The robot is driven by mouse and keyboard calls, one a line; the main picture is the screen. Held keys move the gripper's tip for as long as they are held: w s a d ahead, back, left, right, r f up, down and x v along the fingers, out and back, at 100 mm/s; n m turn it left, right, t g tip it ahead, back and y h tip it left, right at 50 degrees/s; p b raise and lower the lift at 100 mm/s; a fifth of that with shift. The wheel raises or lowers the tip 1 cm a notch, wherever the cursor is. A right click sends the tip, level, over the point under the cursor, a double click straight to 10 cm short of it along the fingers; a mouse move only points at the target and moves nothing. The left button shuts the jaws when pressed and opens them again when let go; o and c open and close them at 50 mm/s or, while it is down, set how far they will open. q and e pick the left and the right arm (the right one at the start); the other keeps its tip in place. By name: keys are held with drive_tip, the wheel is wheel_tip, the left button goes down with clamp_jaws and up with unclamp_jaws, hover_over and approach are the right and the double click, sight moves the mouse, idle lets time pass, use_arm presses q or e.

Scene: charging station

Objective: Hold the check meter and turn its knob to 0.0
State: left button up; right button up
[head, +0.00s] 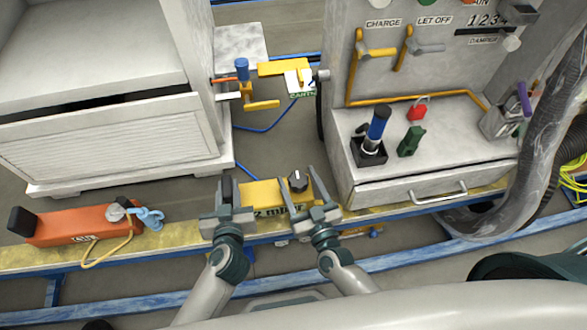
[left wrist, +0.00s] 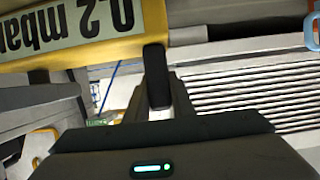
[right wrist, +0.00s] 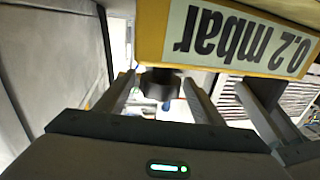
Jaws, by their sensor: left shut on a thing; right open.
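The check meter (head: 262,192) is a yellow box with a black knob (head: 298,181) on its right part. Its display reads 0.2 mbar in the left wrist view (left wrist: 75,30) and the right wrist view (right wrist: 240,38). My left gripper (head: 228,192) is shut on the meter's left end. My right gripper (head: 314,190) is open at the right end. In the right wrist view the dark knob (right wrist: 160,84) shows between the fingertips; I cannot tell whether they touch it. The right forearm and fingers partly cover the meter's right end in the head view.
An orange device (head: 80,226) with a blue clip lies left on the yellow ledge. A grey cabinet (head: 430,170) with a drawer stands right, bearing a blue-handled tool (head: 378,124), a green item and a red padlock. A white louvred cabinet (head: 110,135) stands left.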

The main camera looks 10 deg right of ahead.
sight(295, 173)
drive_tip(key=shift+w+a, duration=0.2)
drive_tip(key=shift+w, duration=0.8)
drive_tip(key=shift+w+a, duration=0.2)
drive_tip(key=shift+w, duration=0.75)
drive_tip(key=c, duration=1)
